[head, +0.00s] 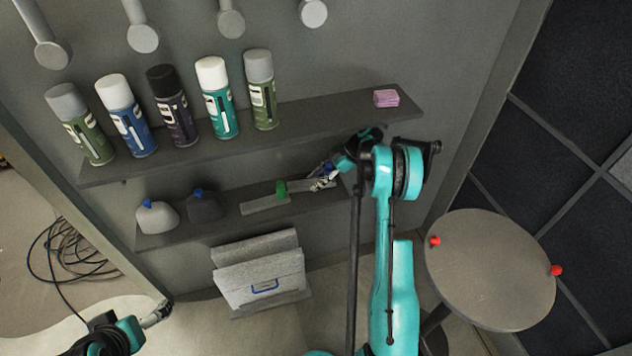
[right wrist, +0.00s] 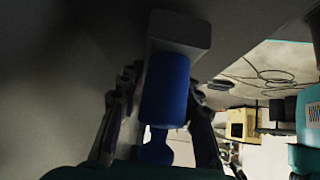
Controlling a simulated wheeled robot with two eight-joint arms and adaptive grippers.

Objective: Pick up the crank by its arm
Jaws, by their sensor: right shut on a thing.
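In the head view my right gripper (head: 326,176) is at the right part of the lower shelf, shut on a crank with a grey arm (head: 308,186). In the right wrist view the crank's blue cylindrical handle (right wrist: 166,90) is between the two fingers of my right gripper (right wrist: 165,110), with a grey block at its far end. The exact contact is too dark to tell. A green-handled grey bar (head: 262,203) lies to the left on the same shelf. My left gripper (head: 156,315) is at the lower left, away from the shelf; its opening is unclear.
Spray cans (head: 172,106) and a pink block (head: 386,98) stand on the upper shelf (head: 330,110), close above my right gripper. Two blue-capped containers (head: 157,218) stand on the lower shelf. A grey box (head: 262,280) is below. A round table (head: 490,270) stands at right.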

